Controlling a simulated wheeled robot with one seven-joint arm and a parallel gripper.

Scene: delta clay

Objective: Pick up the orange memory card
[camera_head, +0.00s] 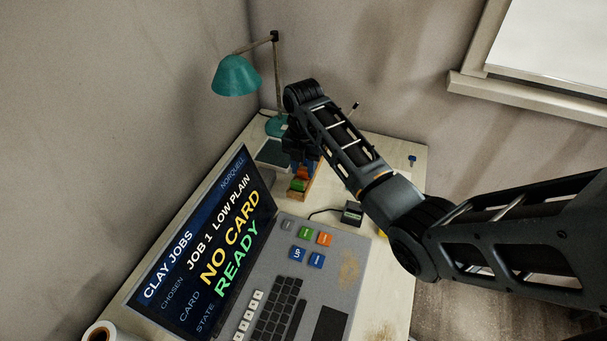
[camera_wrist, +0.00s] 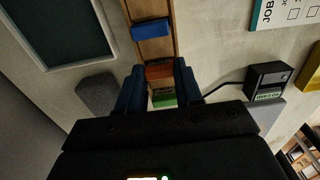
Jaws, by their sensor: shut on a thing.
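The orange memory card (camera_wrist: 160,70) stands in a narrow wooden rack (camera_wrist: 159,48), between a blue card (camera_wrist: 151,28) and a green card (camera_wrist: 164,98). My gripper (camera_wrist: 159,76) is over the rack, its two blue fingers shut on the orange card from both sides. I cannot tell whether the card has lifted from its slot. In the head view, the orange card (camera_head: 302,173) and green card (camera_head: 298,185) show in the rack just below my gripper, whose fingers are partly hidden.
A laptop-like console (camera_head: 318,262) reads "NO CARD" and "READY". A small black reader box (camera_wrist: 269,78) with a cable is right of the rack. A teal lamp (camera_head: 236,76) and a dark framed tray (camera_wrist: 63,30) are close by. A paper sheet (camera_wrist: 284,16) lies at the upper right.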

